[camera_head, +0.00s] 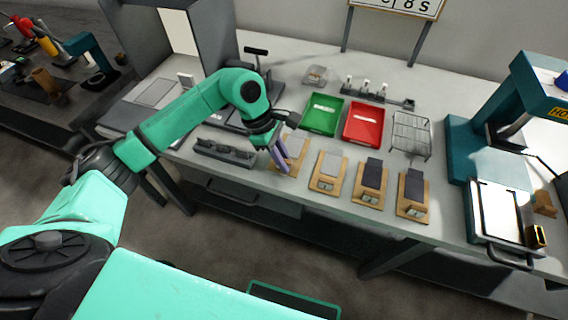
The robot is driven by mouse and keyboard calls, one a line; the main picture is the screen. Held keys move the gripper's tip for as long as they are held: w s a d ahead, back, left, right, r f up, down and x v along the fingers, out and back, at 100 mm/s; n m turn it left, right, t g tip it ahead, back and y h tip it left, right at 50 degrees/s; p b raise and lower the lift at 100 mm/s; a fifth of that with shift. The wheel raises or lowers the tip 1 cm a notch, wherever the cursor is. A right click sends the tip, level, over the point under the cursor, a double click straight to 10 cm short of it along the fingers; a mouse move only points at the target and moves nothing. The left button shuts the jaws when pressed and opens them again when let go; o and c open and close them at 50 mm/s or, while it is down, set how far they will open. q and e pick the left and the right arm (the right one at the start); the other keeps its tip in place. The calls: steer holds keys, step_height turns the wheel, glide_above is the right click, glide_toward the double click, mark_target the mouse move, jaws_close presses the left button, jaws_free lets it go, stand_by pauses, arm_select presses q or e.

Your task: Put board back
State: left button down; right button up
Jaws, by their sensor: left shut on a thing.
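My left gripper (272,138) is shut on a thin purplish board (279,156), held on edge and tilted at the left end of a row of wooden holders. The board is just at or over the leftmost wooden holder (287,165); I cannot tell whether they touch. To its right stand a holder with a light grey board (331,164), one with a dark board (373,173) and another with a dark board (413,185). The gripper's fingertips are partly hidden by its own body. My right gripper is not in view.
Behind the row are a green tray (322,115), a red tray (363,123) and a wire rack (410,134). A dark grey fixture (224,153) lies left of the board. A teal press (530,110) with a framed plate (497,212) stands at the right.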

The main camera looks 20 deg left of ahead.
arm_select(q)
step_height(320, 180, down, 3)
steer(key=shift+r, duration=0.1)
steer(key=shift+f, duration=0.2)
steer(key=c, duration=0.8)
jaws_free()
steer(key=shift+c, duration=0.2)
steer(key=shift+r, duration=0.25)
steer(key=shift+w+a+r, duration=0.1)
steer(key=shift+a+r, duration=0.1)
steer(key=shift+r, duration=0.1)
steer(key=b+v, duration=0.2)
steer(key=v, duration=0.9)
